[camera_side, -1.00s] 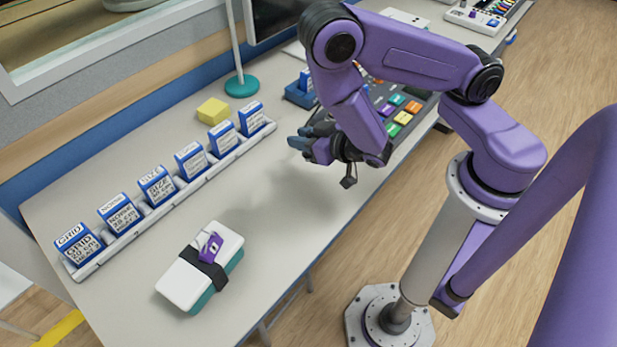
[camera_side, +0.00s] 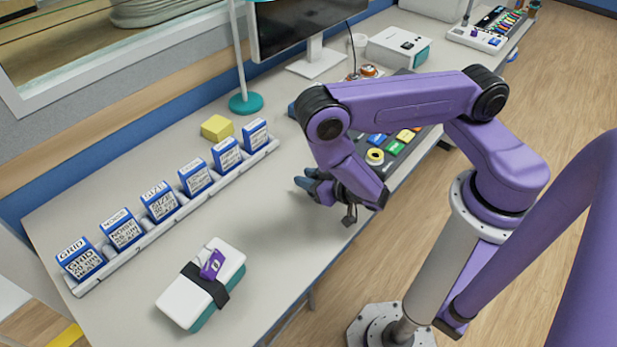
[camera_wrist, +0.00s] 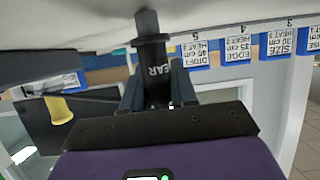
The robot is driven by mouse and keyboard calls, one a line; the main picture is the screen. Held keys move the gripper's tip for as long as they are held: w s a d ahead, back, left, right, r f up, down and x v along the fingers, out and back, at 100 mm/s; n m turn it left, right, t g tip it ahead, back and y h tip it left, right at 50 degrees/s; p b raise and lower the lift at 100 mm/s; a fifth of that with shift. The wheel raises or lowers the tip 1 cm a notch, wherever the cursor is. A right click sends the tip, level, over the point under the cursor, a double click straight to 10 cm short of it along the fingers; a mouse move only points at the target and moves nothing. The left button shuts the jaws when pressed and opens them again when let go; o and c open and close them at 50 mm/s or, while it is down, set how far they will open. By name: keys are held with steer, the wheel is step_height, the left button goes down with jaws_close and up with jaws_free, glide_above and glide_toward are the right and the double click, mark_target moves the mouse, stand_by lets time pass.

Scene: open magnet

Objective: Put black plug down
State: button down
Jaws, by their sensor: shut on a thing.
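The black plug (camera_wrist: 157,75) is a dark cylinder with a wider collar and a narrower end, and part of a pale label on it reads "EAR". In the wrist view it stands between the two fingers of my gripper (camera_wrist: 157,92), which is shut on it. The narrower end overlaps the pale table surface at the top of this view; I cannot tell whether it touches. In the side view my gripper (camera_side: 312,187) is low over the table (camera_side: 270,215), near its front edge. I cannot make out the plug there.
A rack (camera_side: 160,225) of blue-and-white labelled blocks runs along the left. A white-and-teal case (camera_side: 190,300) with a black strap lies at the front. A yellow block (camera_side: 217,128) and a lamp base (camera_side: 246,103) stand behind. A panel with coloured buttons (camera_side: 405,136) is right of my gripper.

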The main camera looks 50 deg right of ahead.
steer(key=shift+f, duration=0.1)
steer(key=c, duration=0.9)
jaws_free()
